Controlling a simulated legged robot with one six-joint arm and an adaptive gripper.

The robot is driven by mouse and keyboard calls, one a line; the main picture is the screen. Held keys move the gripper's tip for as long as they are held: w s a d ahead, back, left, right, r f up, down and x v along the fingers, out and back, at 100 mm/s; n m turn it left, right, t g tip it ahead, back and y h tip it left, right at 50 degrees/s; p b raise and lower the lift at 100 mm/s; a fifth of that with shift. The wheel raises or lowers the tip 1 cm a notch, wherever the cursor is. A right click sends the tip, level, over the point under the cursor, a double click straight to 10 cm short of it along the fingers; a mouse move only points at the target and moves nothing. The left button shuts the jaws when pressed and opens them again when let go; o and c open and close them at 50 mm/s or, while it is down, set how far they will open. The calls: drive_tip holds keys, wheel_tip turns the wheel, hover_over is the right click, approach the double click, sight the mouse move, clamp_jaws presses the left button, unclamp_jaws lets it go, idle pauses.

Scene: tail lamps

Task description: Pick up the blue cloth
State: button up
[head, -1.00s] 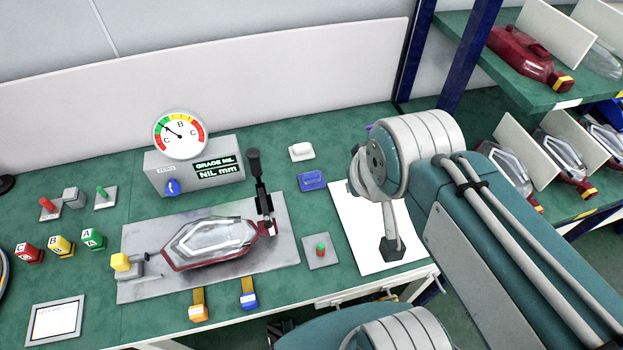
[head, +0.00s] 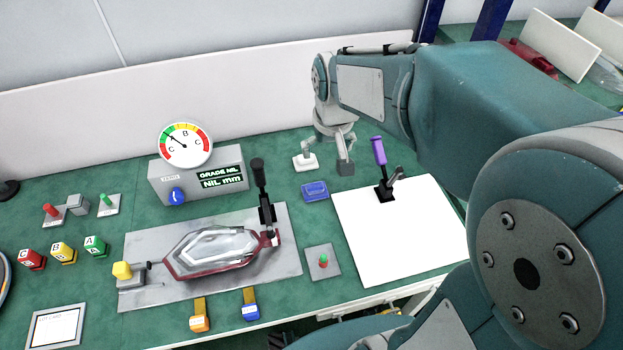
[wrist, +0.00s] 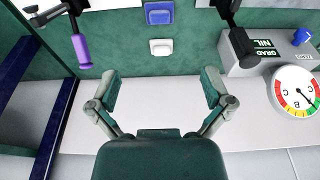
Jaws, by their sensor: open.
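The blue cloth (head: 315,191) is a small flat blue pad on the green bench, between the gauge box and the white sheet. It also shows at the top of the wrist view (wrist: 159,12). My gripper (head: 327,157) is open and empty, above the bench behind the cloth, close to a small white block (head: 305,163). In the wrist view my gripper (wrist: 162,88) has its two fingers wide apart with nothing between them. The white block (wrist: 161,47) lies between the fingertips and the cloth in that view.
A purple-handled clamp (head: 379,155) stands on the white sheet (head: 400,240) to the right. A black-handled clamp (head: 260,185) rises left of the cloth beside the red-rimmed lamp (head: 220,270). The gauge box (head: 205,180) is further left. A low white wall (head: 90,125) stands behind.

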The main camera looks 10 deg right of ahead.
sight(315, 185)
drive_tip(key=w+f, duration=0.3)
drive_tip(key=f, duration=0.3)
drive_tip(key=w+f+g, duration=0.1)
drive_tip(key=w+f, duration=0.2)
drive_tip(key=f, duration=0.3)
drive_tip(key=w+f+g, duration=0.1)
drive_tip(key=w+f, duration=0.2)
drive_tip(key=f, duration=0.3)
drive_tip(key=shift+w+a+f, duration=0.2)
drive_tip(key=shift+f, duration=0.1)
drive_tip(key=f, duration=0.5)
drive_tip(key=shift+d, duration=0.3)
drive_tip(key=c, duration=0.9)
